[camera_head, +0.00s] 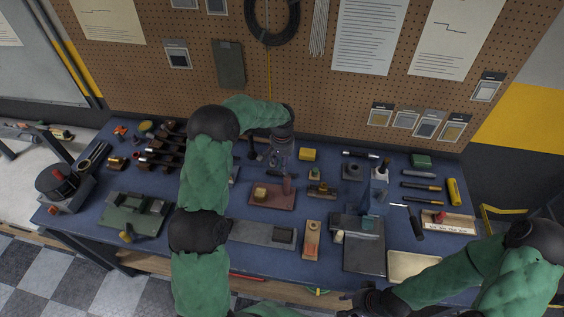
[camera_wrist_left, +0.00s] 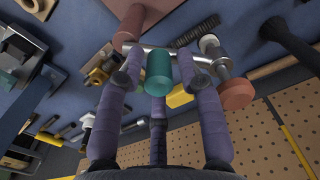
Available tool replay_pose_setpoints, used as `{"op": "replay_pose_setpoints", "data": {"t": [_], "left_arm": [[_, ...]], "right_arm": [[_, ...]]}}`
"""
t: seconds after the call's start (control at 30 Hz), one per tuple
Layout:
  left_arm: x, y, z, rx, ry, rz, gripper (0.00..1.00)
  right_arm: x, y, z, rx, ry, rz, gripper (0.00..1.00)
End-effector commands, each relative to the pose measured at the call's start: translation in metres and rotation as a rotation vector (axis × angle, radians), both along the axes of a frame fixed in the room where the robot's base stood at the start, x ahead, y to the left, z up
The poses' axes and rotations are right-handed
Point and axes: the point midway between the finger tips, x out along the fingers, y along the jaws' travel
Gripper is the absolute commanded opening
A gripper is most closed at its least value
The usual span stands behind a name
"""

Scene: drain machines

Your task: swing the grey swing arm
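In the left wrist view a pale grey metal bar (camera_wrist_left: 178,52) runs across beyond my left fingers, apparently the grey swing arm. A teal cylinder (camera_wrist_left: 158,72) stands in front of it, between the fingers of my left gripper (camera_wrist_left: 161,70). The fingers are spread, with gaps at the cylinder's sides. In the head view my left gripper (camera_head: 281,155) is over the back middle of the bench, above a reddish post (camera_head: 287,185) on a reddish plate (camera_head: 262,203). It hides the arm there. My right gripper (camera_head: 365,299) is low at the front edge, its fingers unclear.
The blue bench (camera_head: 215,262) is crowded. A grey machine (camera_head: 364,253) and a tan tray (camera_head: 413,266) lie on the right; a green fixture (camera_head: 133,213) is on the left. In the wrist view a red cylinder (camera_wrist_left: 235,94) and yellow block (camera_wrist_left: 180,97) are close by. A pegboard (camera_head: 310,110) stands behind.

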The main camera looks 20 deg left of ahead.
Motion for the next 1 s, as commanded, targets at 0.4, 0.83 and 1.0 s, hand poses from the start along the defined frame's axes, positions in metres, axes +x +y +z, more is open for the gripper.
{"op": "replay_pose_setpoints", "data": {"t": [0.4,0.83,1.0], "left_arm": [[0.000,0.001,0.000,0.000,-0.003,0.013,0.00],[-0.007,0.006,-0.001,0.001,-0.007,0.253,0.00],[-0.013,0.009,0.000,0.001,-0.007,0.414,0.00]], "right_arm": [[0.000,0.000,-0.001,0.000,0.000,0.000,0.40],[0.000,0.000,-0.020,0.000,0.000,0.000,0.40],[0.000,0.000,-0.030,0.000,0.000,0.000,0.40]]}}
